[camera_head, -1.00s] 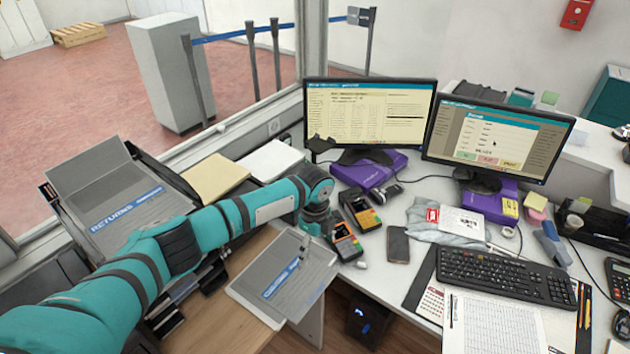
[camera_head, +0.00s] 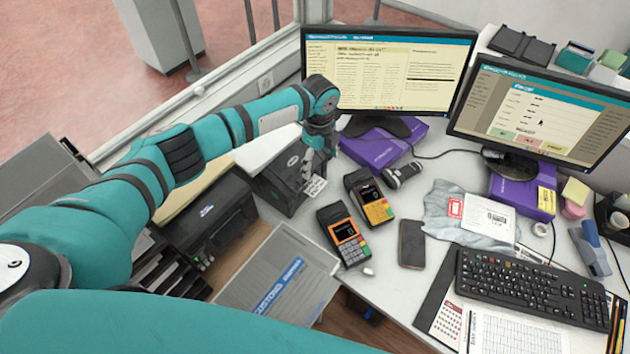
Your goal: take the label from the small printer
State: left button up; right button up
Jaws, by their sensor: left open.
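The small printer (camera_head: 279,180) is a dark box on the counter, left of the card terminals and below the left monitor. A small white printed label (camera_head: 315,187) shows at its right front side. My left gripper (camera_head: 316,168) points down from the end of the teal arm, directly above and touching or nearly touching the label in the picture. Its fingers are open; whether the label lies between them I cannot tell. The arm and gripper cover part of the printer's top. My right gripper is not in view.
Two card terminals (camera_head: 343,235) (camera_head: 369,198) stand just right of the printer, with a phone (camera_head: 412,244) beyond. A larger black printer (camera_head: 208,226) is at left, and a grey customs tray (camera_head: 258,306) in front. The left monitor (camera_head: 385,70) rises close behind the gripper.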

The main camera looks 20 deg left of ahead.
pick_arm(q)
notch_tip(320, 180, down, 2)
jog(key=b, duration=0.6)
send_over(318, 188)
notch_tip(318, 188, down, 5)
jog(key=shift+a+f, duration=0.1)
jog(key=shift+f, duration=0.1)
notch_tip(318, 188, down, 4)
jog(key=b, duration=0.2)
jog(key=shift+b, duration=0.35)
jog(key=c, duration=0.6)
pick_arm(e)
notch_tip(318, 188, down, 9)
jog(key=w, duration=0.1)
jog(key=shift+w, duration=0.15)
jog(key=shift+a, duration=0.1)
